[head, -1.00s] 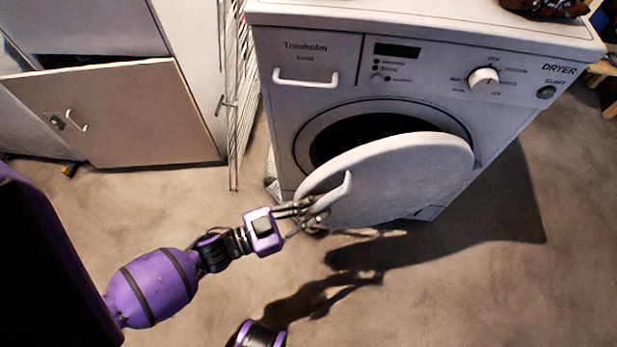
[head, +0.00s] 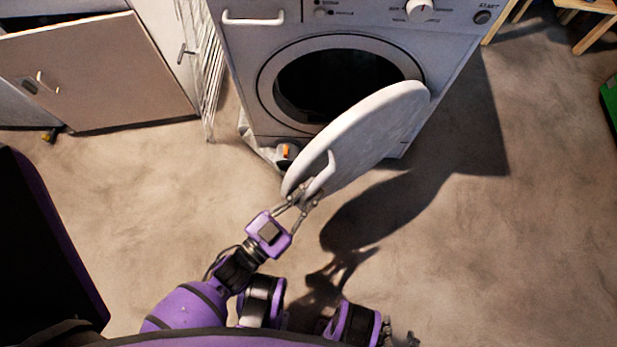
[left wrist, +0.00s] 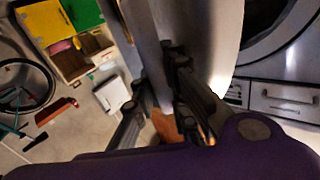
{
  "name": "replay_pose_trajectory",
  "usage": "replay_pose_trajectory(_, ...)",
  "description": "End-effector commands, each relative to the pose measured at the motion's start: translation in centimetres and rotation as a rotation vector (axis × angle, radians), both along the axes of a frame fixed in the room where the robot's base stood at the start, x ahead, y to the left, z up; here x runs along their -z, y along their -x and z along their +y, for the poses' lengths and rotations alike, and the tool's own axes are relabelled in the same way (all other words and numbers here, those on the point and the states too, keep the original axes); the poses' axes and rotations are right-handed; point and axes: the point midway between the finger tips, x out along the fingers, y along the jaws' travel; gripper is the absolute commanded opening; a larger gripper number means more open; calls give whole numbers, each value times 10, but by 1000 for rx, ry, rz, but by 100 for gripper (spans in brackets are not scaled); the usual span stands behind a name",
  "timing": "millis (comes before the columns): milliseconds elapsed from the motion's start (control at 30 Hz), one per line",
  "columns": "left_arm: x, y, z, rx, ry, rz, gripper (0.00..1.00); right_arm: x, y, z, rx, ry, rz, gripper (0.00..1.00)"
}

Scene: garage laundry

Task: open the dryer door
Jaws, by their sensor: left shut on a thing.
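The white dryer (head: 240,85) stands at the top of the head view. Its round door (head: 370,135) is swung well open, toward me and to the right, and the dark drum opening (head: 335,82) shows behind it. My left gripper (head: 299,197) is shut on the door's white handle (head: 322,176) at the door's free edge. In the left wrist view the door (left wrist: 207,35) rises close beside the gripper fingers (left wrist: 158,75); the grip on the handle is hard to see there. My right gripper (head: 398,335) shows only in part at the bottom edge; its jaws are unclear.
A cabinet with a tilted-open beige door (head: 100,70) and a wire rack (head: 203,60) stand left of the dryer. A small orange-marked container (head: 286,152) sits on the floor by the dryer's front. Wooden furniture (head: 590,25) is top right.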

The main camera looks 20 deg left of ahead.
Motion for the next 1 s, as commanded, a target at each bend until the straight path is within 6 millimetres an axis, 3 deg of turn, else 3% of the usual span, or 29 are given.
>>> replay_pose_trajectory(733,2,2,0,-31,-3,6,0,-4,-9,2,-2,-3,-17,40)
replay_pose_trajectory(767,2,2,0,-31,-3,6,16,-4,-9,2,-2,-3,-17,40)
replay_pose_trajectory(800,2,2,0,-31,-3,6,22,-4,-9,2,-1,-4,-17,40)
replay_pose_trajectory(1000,1,1,0,-29,-1,2,22,-4,-8,2,0,-4,-16,40)
